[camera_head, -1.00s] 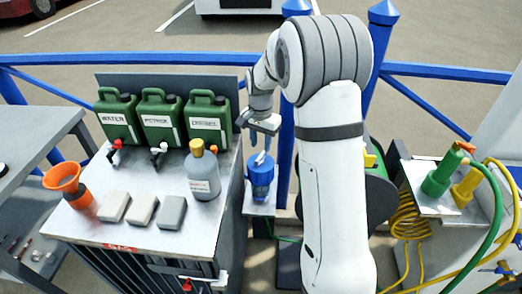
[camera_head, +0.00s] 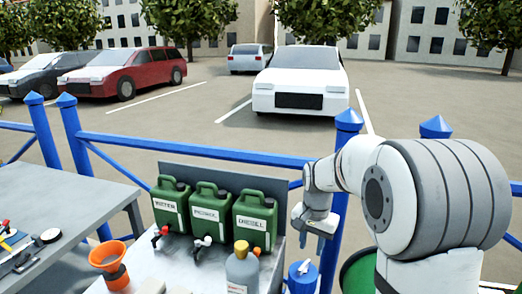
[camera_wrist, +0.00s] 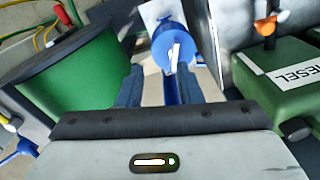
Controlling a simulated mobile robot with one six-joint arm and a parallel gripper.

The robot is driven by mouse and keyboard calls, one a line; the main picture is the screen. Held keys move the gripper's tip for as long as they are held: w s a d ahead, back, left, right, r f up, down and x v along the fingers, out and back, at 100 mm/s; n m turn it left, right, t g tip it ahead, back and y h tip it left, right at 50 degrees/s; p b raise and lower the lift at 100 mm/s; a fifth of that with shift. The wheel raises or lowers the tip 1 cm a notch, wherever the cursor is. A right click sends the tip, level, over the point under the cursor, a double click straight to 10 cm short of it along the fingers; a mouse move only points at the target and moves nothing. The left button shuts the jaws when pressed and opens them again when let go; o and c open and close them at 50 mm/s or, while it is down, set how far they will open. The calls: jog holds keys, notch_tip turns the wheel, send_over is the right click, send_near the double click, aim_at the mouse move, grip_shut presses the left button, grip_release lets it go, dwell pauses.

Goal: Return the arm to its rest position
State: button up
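My white and grey arm (camera_head: 440,200) stands at the right in the head view, bent over to the left. My gripper (camera_head: 311,246) hangs fingers down above a blue container with a white top piece (camera_head: 302,278). In the wrist view my gripper (camera_wrist: 160,88) has its two dark fingers apart, with nothing held between them. The blue container (camera_wrist: 172,48) shows beyond the fingertips, apart from them.
Green cans labelled WATER (camera_head: 170,207), PETROL (camera_head: 210,214) and DIESEL (camera_head: 254,220) stand left of my gripper. An orange funnel (camera_head: 110,258) and a grey bottle (camera_head: 242,268) are in front. A blue railing (camera_head: 200,148) runs behind. A green drum (camera_wrist: 75,75) is near the gripper.

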jog(key=s+r+n+t+p, duration=0.1)
jog(key=s+r+n, duration=0.2)
jog(key=s, duration=0.8)
jog(key=s+r+n+t+p, duration=0.1)
jog(key=s+r+n+p, duration=0.1)
jog(key=s, duration=1)
jog(key=shift+s+r+n, duration=0.15)
jog(key=shift+r+n, duration=0.65)
jog(key=shift+r, duration=0.05)
jog(key=shift+d, duration=0.1)
